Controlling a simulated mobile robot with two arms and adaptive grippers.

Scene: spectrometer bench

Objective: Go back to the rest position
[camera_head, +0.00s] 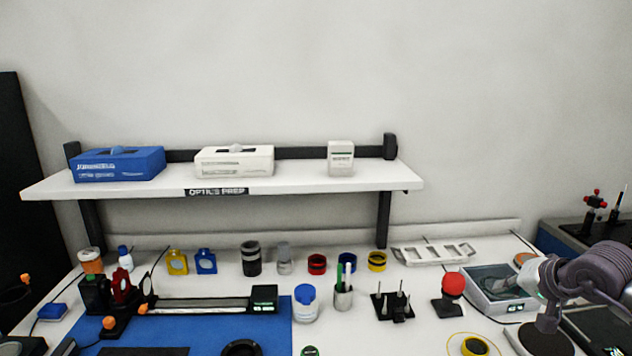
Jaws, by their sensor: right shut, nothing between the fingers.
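My right arm comes in from the right edge. Its gripper (512,284) is at the right end of the bench, over or beside a grey tray with a dark inside (478,296). The gripper is shut and holds nothing. My left gripper is not in view.
A white shelf (300,185) with a blue box (118,164) and two white boxes runs along the wall. Bottles, coloured rings and a red-topped post (453,286) crowd the bench. A blue mat (215,333) lies at front left.

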